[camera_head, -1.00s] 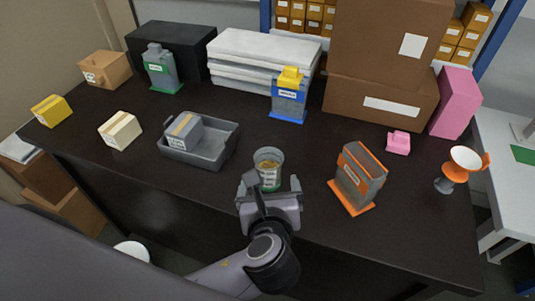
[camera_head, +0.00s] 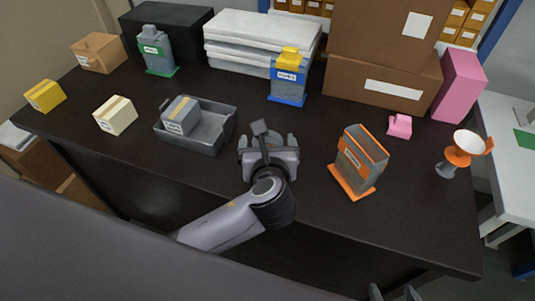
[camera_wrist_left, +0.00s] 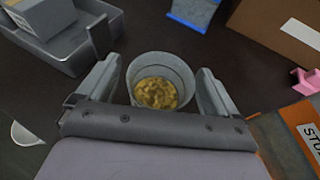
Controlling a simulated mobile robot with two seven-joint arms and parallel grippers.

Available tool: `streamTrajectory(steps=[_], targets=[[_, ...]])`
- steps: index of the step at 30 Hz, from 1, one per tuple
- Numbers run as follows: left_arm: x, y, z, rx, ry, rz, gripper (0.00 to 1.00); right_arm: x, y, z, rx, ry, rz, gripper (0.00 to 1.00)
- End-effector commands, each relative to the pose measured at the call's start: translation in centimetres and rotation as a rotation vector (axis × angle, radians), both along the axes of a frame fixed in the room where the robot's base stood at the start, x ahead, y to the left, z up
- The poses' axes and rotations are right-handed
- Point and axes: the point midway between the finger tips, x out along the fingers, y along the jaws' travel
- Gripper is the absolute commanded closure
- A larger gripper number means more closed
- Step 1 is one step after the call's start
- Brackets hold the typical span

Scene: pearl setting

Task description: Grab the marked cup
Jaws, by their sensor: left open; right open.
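The cup (camera_wrist_left: 160,66) is a grey, see-through, round cup with yellowish-brown bits in it. In the left wrist view it stands between the two fingers of my left gripper (camera_wrist_left: 158,84), with a gap on each side. In the head view my left gripper (camera_head: 268,140) covers the cup, so its label is hidden now. The left gripper is open around the cup. My right gripper (camera_head: 394,293) shows only its fingertips at the bottom edge of the head view, open and empty, away from the table top.
A grey tray (camera_head: 217,141) with a grey box (camera_head: 181,115) is left of the cup. An orange-framed bin (camera_head: 358,160) stands to the right, a blue bin (camera_head: 288,78) behind. An orange-and-white funnel-like item (camera_head: 462,150) is at far right. The table front (camera_head: 330,215) is clear.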

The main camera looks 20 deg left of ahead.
Motion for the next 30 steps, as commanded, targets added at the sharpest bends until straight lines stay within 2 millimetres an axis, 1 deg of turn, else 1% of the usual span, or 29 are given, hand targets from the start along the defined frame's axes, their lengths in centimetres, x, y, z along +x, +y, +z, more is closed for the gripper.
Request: streamTrajectory(steps=[1,2,3,4,5,6,14,20,26,30], targets=[[0.0,0.0,0.0,0.0,0.0,0.0,0.16,0.0,0.0,0.0,0.0,-0.001,0.0,0.26],[0.0,0.0,0.0,0.0,0.0,0.0,0.26,0.1,0.0,0.0,0.0,-0.001,0.0,0.26],[0.0,0.0,0.0,0.0,0.0,0.0,0.39,0.1,0.0,0.0,0.0,-0.002,0.0,0.26],[0.0,0.0,0.0,0.0,0.0,0.0,0.49,0.1,0.0,0.1,0.0,-0.002,0.0,0.26],[0.0,0.0,0.0,0.0,0.0,0.0,0.59,0.1,0.0,0.1,0.0,-0.002,0.0,0.26],[0.0,0.0,0.0,0.0,0.0,0.0,0.65,0.1,0.0,0.1,0.0,-0.002,0.0,0.26],[0.0,0.0,0.0,-0.001,0.0,0.0,0.65,0.1,0.0,0.1,0.0,-0.003,-0.001,0.26],[0.0,0.0,0.4,-0.001,-0.001,0.0,0.65,0.1,0.0,0.2,0.0,-0.003,-0.001,0.26],[0.0,0.0,1.6,-0.002,-0.003,0.0,0.65,0.1,0.0,0.5,0.0,-0.003,-0.001,0.26],[0.0,0.0,3.0,-0.003,-0.003,0.001,0.65,0.2,0.0,0.9,0.0,-0.003,-0.001,0.26]])
